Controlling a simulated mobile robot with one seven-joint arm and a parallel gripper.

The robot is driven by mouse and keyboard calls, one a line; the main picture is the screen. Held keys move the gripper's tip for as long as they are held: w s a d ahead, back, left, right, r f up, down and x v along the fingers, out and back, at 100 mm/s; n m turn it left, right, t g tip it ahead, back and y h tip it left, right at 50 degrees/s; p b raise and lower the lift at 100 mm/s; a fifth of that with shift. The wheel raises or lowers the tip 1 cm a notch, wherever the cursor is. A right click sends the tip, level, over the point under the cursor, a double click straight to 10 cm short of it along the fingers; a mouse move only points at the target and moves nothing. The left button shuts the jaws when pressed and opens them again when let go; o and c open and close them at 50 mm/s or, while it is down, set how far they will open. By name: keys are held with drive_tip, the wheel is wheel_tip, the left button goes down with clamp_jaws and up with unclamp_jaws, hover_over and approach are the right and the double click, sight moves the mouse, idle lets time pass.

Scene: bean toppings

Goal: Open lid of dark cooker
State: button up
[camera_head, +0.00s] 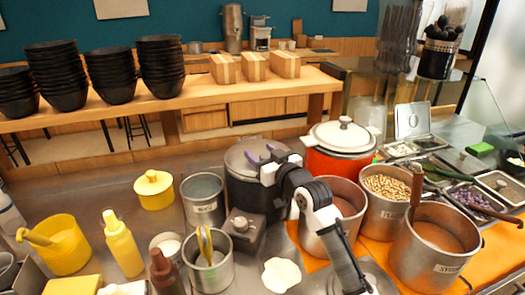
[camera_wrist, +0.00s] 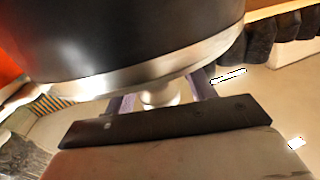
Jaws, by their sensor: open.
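The dark cooker (camera_head: 250,197) stands at the middle of the counter with its grey lid (camera_head: 240,160) on top. My gripper (camera_head: 264,152) is over the lid, its purple fingers apart. In the wrist view the cooker's dark body (camera_wrist: 120,40) fills the top, with the lid's silver rim (camera_wrist: 150,82) below it. A pale lid knob (camera_wrist: 160,94) sits between my open fingers (camera_wrist: 160,96). I cannot tell whether the fingers touch it. The lid looks seated on the cooker. My wrist hides part of the lid in the head view.
A red cooker with a white lid (camera_head: 343,135) stands close on the right. Metal pots of beans (camera_head: 385,188) and soup (camera_head: 440,237) stand to the front right.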

clamp_jaws()
idle(0.3)
drive_tip(key=shift+w+r, duration=0.1)
drive_tip(key=shift+r, duration=0.05)
